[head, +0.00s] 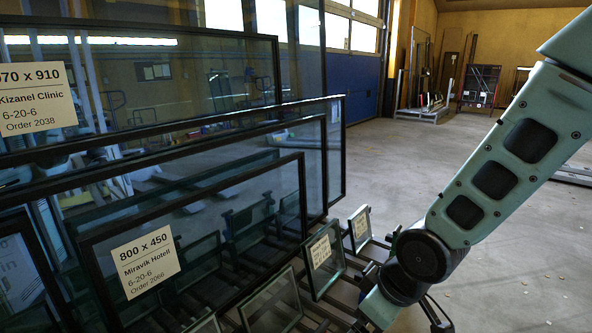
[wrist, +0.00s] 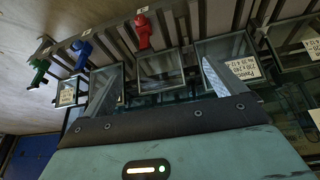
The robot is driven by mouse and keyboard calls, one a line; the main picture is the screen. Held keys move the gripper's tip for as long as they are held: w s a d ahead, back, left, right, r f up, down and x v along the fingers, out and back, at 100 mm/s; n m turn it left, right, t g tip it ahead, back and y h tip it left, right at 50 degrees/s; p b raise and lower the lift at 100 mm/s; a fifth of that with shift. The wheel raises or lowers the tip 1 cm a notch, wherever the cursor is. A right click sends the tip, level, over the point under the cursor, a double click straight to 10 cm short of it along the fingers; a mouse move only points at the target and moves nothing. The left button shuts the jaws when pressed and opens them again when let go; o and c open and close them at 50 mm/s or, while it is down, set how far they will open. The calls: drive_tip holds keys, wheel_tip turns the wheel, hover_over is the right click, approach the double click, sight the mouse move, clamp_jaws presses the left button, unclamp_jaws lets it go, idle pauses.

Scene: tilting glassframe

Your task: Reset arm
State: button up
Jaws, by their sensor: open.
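My arm reaches down from the upper right in the head view, and its wrist end is at the bottom, with the gripper largely hidden there. In the wrist view my gripper (wrist: 159,88) shows two grey fingers spread apart with nothing held between them. Behind the fingers is a row of small framed glass panes on a slatted rack. One unlabelled small pane (wrist: 155,72) appears between the fingers, and a labelled small pane (wrist: 228,52) is by the right finger. Whether the fingers touch any pane cannot be told.
Large framed glass units, such as the 800 x 450 one (head: 210,235), lean at the left. Small labelled panes (head: 325,262) stand beside my wrist. Red (wrist: 143,32), blue (wrist: 82,52) and green (wrist: 38,70) fittings line the rack edge. Open concrete floor (head: 400,155) lies behind and right.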

drive_tip(key=s+d+r+m+g+h, duration=0.15)
drive_tip(key=s+r, duration=0.25)
drive_tip(key=s, duration=0.5)
drive_tip(key=s+r+g+h, duration=0.15)
drive_tip(key=s+r, duration=0.25)
drive_tip(key=s, duration=0.5)
wheel_tip(320, 180, up, 32)
drive_tip(key=p, duration=3.1)
drive_tip(key=shift+w+f+y+p, duration=0.15)
drive_tip(key=shift+w+y+p, duration=0.1)
drive_tip(key=shift+y+p, duration=0.15)
